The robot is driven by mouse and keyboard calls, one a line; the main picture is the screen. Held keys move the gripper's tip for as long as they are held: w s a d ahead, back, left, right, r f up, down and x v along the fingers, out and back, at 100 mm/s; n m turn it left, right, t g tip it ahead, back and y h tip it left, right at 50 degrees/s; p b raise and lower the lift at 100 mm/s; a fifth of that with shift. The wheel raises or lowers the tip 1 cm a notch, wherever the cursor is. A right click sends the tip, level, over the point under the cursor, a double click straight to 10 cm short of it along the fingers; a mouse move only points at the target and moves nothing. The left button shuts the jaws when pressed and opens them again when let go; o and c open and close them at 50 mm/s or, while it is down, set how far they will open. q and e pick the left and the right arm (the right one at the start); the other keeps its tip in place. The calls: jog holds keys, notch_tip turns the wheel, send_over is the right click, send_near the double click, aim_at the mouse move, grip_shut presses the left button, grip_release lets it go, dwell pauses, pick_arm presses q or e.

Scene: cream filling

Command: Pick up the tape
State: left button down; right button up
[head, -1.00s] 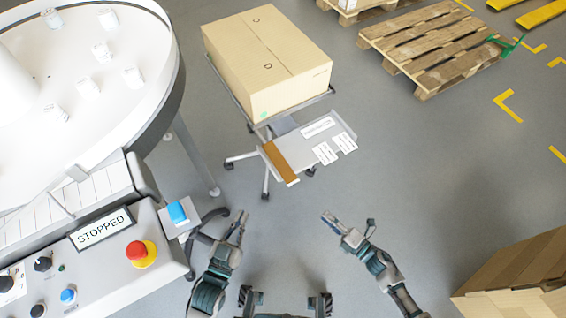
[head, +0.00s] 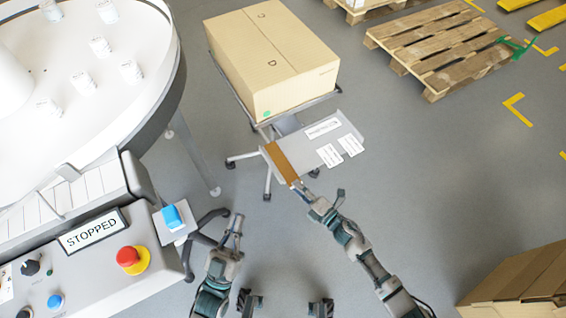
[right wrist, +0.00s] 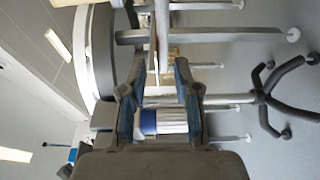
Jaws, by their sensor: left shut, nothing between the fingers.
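A brown strip (head: 281,162), which looks like the tape, lies along the left edge of a grey shelf (head: 308,150) in the head view. My right gripper (head: 299,187) is at the strip's near end; contact cannot be told. In the right wrist view my right gripper (right wrist: 156,68) has its fingers apart, with the thin shelf edge (right wrist: 156,42) seen edge-on between and beyond the tips. Nothing is clearly held. My left gripper (head: 238,222) is shut and empty, low over the floor beside the control panel.
A closed cardboard box (head: 275,60) sits on the wheeled cart behind the shelf. White labels (head: 330,155) lie on the shelf. A panel with a STOPPED display (head: 92,232) and round white table (head: 135,95) fill the left. Another carton (head: 520,275) is at lower right.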

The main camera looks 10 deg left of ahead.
jog(key=shift+w+a+r, duration=0.1)
jog(key=shift+w+a, duration=0.1)
jog(key=shift+a, duration=0.1)
grip_shut()
